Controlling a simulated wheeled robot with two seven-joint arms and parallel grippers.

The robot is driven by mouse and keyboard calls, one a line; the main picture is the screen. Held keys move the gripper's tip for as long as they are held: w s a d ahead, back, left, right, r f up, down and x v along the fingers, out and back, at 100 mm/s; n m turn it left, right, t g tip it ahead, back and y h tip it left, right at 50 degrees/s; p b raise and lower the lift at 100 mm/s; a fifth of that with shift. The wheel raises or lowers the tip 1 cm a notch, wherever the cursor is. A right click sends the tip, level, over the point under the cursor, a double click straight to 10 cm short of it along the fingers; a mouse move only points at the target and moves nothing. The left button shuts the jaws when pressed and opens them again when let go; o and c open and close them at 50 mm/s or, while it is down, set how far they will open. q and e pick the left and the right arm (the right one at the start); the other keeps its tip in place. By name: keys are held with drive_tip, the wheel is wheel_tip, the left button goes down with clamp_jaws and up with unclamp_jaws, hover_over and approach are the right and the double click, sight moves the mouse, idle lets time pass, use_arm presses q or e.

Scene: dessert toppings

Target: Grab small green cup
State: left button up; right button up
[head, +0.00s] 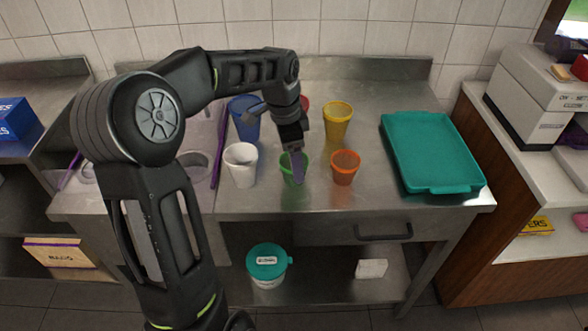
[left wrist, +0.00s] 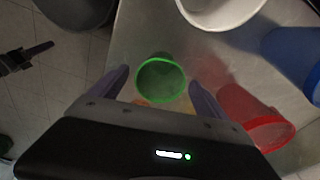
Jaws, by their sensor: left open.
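The small green cup (head: 289,172) stands upright on the steel table between the white cup and the orange cup. My left gripper (head: 294,170) points down at it, with a finger covering part of the cup in the head view. In the left wrist view the green cup (left wrist: 161,80) shows between the two spread fingers of my left gripper (left wrist: 159,77), with gaps on both sides. What looks like my right gripper (left wrist: 28,58) shows at the left edge of that view, beyond the table; its opening is unclear.
A white cup (head: 241,168) stands close on the left and an orange cup (head: 344,168) on the right. Blue (head: 243,128), red (head: 304,104) and yellow (head: 337,122) cups stand behind. A teal tray (head: 476,188) lies at the right. The table front is clear.

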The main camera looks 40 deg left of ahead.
use_arm(q)
wheel_tip(320, 180, down, 2)
drive_tip(key=shift+w, duration=0.1)
drive_tip(key=shift+c, duration=0.6)
drive_tip(key=c, duration=1.2)
